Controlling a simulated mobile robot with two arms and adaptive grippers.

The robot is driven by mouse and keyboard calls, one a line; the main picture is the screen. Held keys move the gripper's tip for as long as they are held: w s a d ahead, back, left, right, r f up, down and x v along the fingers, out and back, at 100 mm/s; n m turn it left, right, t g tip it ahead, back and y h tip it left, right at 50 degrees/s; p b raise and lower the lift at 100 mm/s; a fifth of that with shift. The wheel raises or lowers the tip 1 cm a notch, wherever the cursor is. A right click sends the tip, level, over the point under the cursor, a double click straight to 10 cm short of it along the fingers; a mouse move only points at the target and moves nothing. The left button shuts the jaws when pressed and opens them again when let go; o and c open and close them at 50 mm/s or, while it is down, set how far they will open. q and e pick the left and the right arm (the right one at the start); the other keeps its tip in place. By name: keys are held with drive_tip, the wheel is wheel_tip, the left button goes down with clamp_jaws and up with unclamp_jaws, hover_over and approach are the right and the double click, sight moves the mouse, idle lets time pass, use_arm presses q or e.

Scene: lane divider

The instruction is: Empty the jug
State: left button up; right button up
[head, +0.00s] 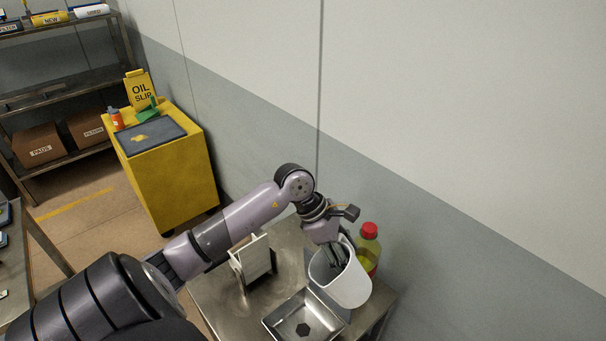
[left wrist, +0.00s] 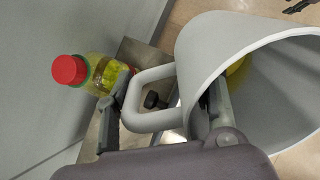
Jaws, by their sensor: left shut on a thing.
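A white jug (head: 349,285) is at the right end of the metal table in the head view, tilted, beside and partly over the back right edge of a square metal basin (head: 272,322) with a dark hexagonal spot in its floor. My left gripper (head: 336,256) is at the jug's mouth. In the left wrist view my left gripper (left wrist: 166,112) is shut on the jug (left wrist: 205,48) at its handle side, one finger outside the handle and one inside the mouth. A little yellow shows inside the jug; its bottom is hidden. My right gripper is not in view.
A bottle with a red cap (head: 369,246) and yellow-green contents stands close behind the jug, near the wall. A pale upright rack (head: 252,262) stands left of the basin. A yellow cabinet (head: 170,175) and shelves are farther back left.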

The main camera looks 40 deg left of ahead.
use_arm(q)
drive_tip(key=t+h+b, duration=0.1)
drive_tip(key=h+b, duration=0.2)
drive_tip(key=b, duration=0.1)
drive_tip(key=a+t+h+b, duration=0.1)
drive_tip(key=t+h+b, duration=0.1)
drive_tip(key=b, duration=0.2)
drive_tip(key=t+h+b, duration=0.2)
drive_tip(key=h+b, duration=0.1)
drive_tip(key=b, duration=0.1)
drive_tip(key=shift+s+a+f+h, duration=0.3)
drive_tip(key=shift+s+f, duration=0.1)
idle(0.9)
